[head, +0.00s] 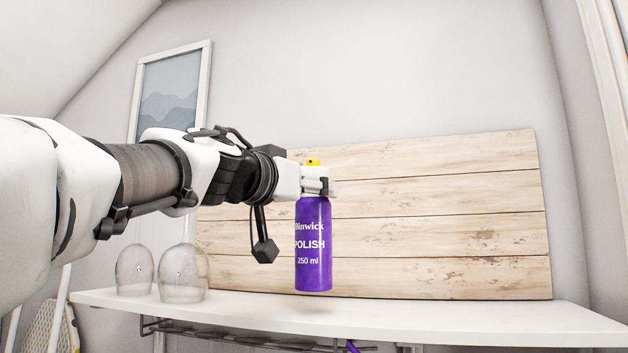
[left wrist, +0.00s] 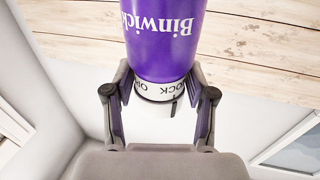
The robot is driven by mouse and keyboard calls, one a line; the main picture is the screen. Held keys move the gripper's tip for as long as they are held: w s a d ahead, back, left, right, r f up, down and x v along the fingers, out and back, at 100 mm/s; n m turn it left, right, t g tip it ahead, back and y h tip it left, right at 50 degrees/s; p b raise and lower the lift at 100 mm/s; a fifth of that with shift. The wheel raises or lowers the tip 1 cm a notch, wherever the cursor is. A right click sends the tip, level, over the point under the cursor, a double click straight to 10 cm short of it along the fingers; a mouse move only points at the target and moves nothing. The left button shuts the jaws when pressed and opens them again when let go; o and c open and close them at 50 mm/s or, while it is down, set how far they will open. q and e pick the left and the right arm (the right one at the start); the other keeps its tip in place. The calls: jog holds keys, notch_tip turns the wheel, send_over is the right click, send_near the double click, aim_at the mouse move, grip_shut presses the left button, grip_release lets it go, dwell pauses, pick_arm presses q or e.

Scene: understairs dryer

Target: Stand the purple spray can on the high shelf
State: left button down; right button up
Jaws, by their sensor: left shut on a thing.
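The purple spray can (head: 313,255) has a yellow nozzle and white lettering. It is upright in the head view, with its base a little above the white high shelf (head: 470,322), and a faint shadow lies on the shelf below it. My left gripper (head: 318,184) is shut on the can near its top, around the white collar. In the left wrist view the can (left wrist: 163,40) appears upside down between the two fingers of the gripper (left wrist: 160,95). My right gripper is in neither view.
Two upturned clear glasses, one (head: 134,272) left of the other (head: 183,275), stand at the shelf's left. A wooden plank panel (head: 450,215) leans behind the shelf. A wire rack (head: 240,335) hangs beneath. The shelf's right part is clear.

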pick_arm(q)
jog(key=shift+w+r+p, duration=0.15)
jog(key=shift+r+p, duration=0.2)
jog(key=shift+p, duration=0.25)
jog(key=f+b, duration=0.3)
jog(key=f, duration=0.1)
jog(key=shift+s+a+b, duration=0.35)
jog(key=shift+w+d+f, duration=0.15)
jog(key=shift+w+d, duration=0.2)
jog(key=shift+w, duration=0.15)
jog(key=c, duration=0.8)
grip_release()
jog(key=o, duration=0.4)
jog(key=shift+s, duration=0.2)
jog(key=shift+o, duration=0.2)
jog(key=shift+s+a, duration=0.15)
jog(key=b+v, duration=0.3)
jog(key=b, duration=0.2)
jog(key=f+b+v, duration=0.1)
jog(key=b+v, duration=0.1)
jog(key=b, duration=0.3)
jog(key=shift+s+a+f+b, duration=0.1)
jog(key=shift+s+a+b, duration=0.15)
jog(key=shift+s+b, duration=0.15)
jog(key=b, duration=0.5)
send_near(302, 213)
jog(key=shift+p, duration=0.3)
